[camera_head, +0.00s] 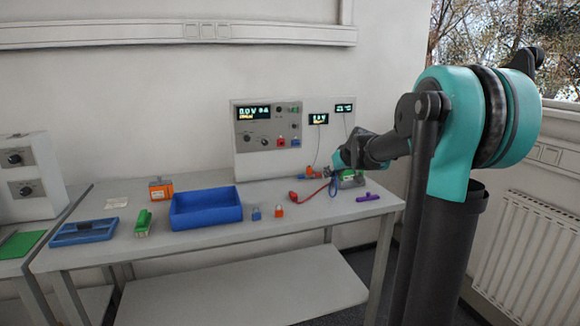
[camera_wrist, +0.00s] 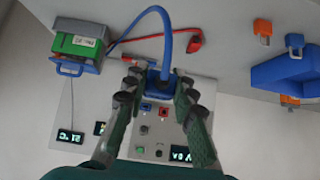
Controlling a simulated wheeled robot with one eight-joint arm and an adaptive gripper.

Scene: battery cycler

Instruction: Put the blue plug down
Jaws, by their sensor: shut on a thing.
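My gripper (camera_wrist: 158,90) is shut on the blue plug (camera_wrist: 155,80), which sits between its two fingers in the wrist view. The plug's blue cable (camera_wrist: 165,22) arches away toward the green battery unit (camera_wrist: 80,46). In the head view my gripper (camera_head: 342,160) is above the right part of the table, in front of the cycler panel. There the blue cable (camera_head: 333,188) hangs near the green unit (camera_head: 350,179), and the plug itself is hard to make out. A red plug (camera_head: 293,197) with a red cable lies on the table.
The table (camera_head: 240,240) also bears a blue bin (camera_head: 205,222), blue (camera_head: 256,213) and orange (camera_head: 279,211) padlocks, and a purple object (camera_head: 368,197). The panel (camera_head: 262,160) stands at the back. Bare tabletop shows in front of the red plug.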

